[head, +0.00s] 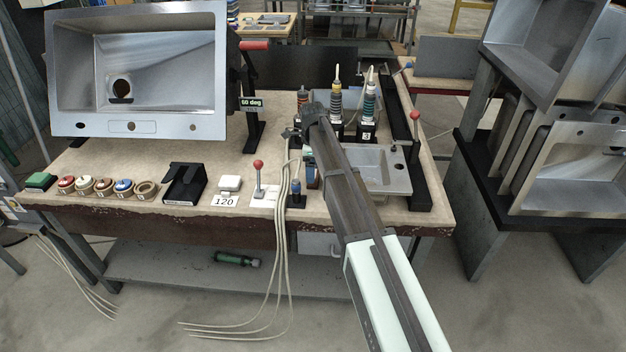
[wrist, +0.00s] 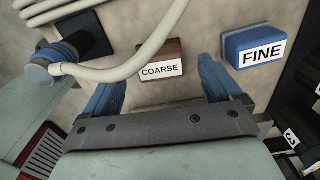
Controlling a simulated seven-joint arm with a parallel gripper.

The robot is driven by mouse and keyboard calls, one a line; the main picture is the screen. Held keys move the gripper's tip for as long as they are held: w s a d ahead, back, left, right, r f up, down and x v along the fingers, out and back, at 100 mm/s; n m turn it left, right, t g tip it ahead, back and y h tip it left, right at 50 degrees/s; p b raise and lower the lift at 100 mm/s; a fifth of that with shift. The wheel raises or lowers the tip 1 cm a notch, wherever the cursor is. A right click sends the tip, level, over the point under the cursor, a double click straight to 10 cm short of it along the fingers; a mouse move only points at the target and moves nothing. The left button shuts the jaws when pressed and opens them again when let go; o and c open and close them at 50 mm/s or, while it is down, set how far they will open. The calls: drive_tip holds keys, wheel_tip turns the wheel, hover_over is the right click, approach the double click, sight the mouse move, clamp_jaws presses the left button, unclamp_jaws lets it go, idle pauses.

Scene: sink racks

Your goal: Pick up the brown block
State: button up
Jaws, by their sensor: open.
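The brown block (wrist: 159,50) lies on the worktop in the wrist view, with a white label reading COARSE on its side. My gripper (wrist: 160,76) is open and empty. Its two blue fingers appear to the left and right of the block in the picture, and the block lies in the gap between them, seemingly beyond the tips. I see no contact. A pale hose passes close by the block's left side. In the head view my arm hides most of this spot, and I cannot make out the brown block there.
A blue FINE block (wrist: 253,46) lies right of the brown block. Pale hoses (wrist: 137,62) curve past on the left, near a blue-capped dark fitting (wrist: 60,56).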

drive_tip(key=shift+f, duration=1.85)
drive_tip(key=c, duration=1.1)
wheel_tip(320, 180, up, 10)
drive_tip(key=shift+r, duration=0.1)
